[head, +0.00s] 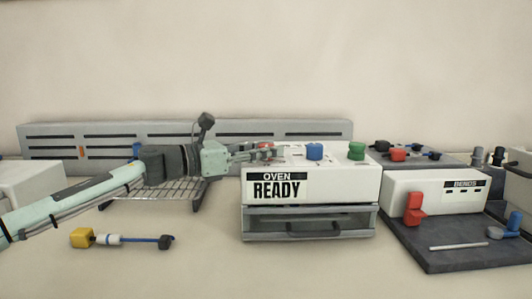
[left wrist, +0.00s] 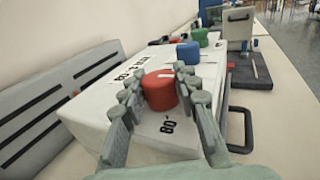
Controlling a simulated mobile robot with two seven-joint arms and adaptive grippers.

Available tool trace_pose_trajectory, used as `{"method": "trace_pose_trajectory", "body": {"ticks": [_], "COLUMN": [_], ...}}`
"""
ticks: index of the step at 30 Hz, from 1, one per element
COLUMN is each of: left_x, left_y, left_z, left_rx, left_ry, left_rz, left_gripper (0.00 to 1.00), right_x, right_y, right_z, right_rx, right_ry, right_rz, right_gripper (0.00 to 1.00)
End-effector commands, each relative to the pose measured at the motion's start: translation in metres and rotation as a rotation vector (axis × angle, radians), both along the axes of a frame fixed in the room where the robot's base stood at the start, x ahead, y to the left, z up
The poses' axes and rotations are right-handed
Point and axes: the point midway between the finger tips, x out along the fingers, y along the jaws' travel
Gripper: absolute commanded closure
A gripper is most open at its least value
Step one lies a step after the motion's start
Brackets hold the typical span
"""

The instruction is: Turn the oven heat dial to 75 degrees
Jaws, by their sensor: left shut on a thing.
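The oven (head: 312,187) is a white box with a label reading "OVEN READY" and a dark-handled drawer front below. Its red dial (left wrist: 159,92) stands on the top panel, with a white mark on its cap and printed numbers around it; one near the front reads 80. My left gripper (head: 268,152) reaches in from the left over the oven top. In the left wrist view its fingers (left wrist: 160,84) are shut on the red dial, one on each side. In the head view the fingers mostly hide the dial. My right gripper is not in view.
A blue knob (head: 314,152) and a green knob (head: 356,150) stand right of the red dial. A wire rack (head: 165,191) lies left of the oven. A yellow-ended tool (head: 82,238) lies on the table in front. A dark board (head: 440,256) with a white box is at right.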

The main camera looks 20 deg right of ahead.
Motion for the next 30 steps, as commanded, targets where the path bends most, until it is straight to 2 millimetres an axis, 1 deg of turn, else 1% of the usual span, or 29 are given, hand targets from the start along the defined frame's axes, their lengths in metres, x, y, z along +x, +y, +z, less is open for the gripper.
{"method": "trace_pose_trajectory", "body": {"ticks": [9, 10, 14, 15, 24, 26, 29, 30], "left_x": [0.001, 0.001, 0.000, 0.000, 0.000, 0.000, -0.002, -0.003], "left_y": [0.000, 0.000, 0.000, 0.000, 0.002, 0.006, 0.020, 0.028], "left_z": [0.001, 0.001, 0.001, 0.001, 0.001, 0.000, 0.000, 0.001], "left_rx": [-0.002, -0.002, -0.001, -0.001, -0.001, -0.001, -0.001, -0.001], "left_ry": [0.001, 0.001, 0.000, 0.000, 0.000, 0.000, 0.000, 0.000], "left_rz": [0.002, 0.002, 0.001, 0.001, 0.001, 0.002, 0.003, 0.004], "left_gripper": [0.98, 0.66, 0.50, 0.47, 0.47, 0.47, 0.47, 0.47], "right_x": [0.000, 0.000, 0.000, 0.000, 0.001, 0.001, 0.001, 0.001], "right_y": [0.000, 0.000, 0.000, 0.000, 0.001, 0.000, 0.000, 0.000], "right_z": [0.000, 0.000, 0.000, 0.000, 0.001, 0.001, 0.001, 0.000], "right_rx": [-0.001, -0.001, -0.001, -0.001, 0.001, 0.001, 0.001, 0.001], "right_ry": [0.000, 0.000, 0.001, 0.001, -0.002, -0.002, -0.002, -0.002], "right_rz": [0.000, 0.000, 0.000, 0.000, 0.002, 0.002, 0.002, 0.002], "right_gripper": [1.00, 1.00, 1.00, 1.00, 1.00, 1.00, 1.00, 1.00]}}
